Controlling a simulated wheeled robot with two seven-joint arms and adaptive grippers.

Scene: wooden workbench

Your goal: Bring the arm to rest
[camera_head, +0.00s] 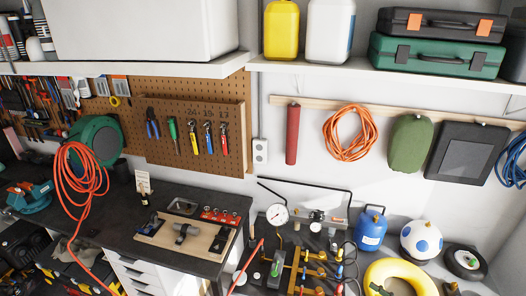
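Neither of my arms nor grippers shows in the head view. The dark workbench top (110,215) runs along the left and middle. On it lies a wooden board (160,238) with grey metal parts and a clamp-like tool. A red tray of sockets (220,217) sits behind the board. A teal vise (30,196) stands at the far left of the bench.
An orange hose (80,180) hangs from a green reel (97,140). A gauge (277,214) and brass valve rig (310,272), blue gas cylinder (371,230) and yellow ring (400,272) crowd the lower right.

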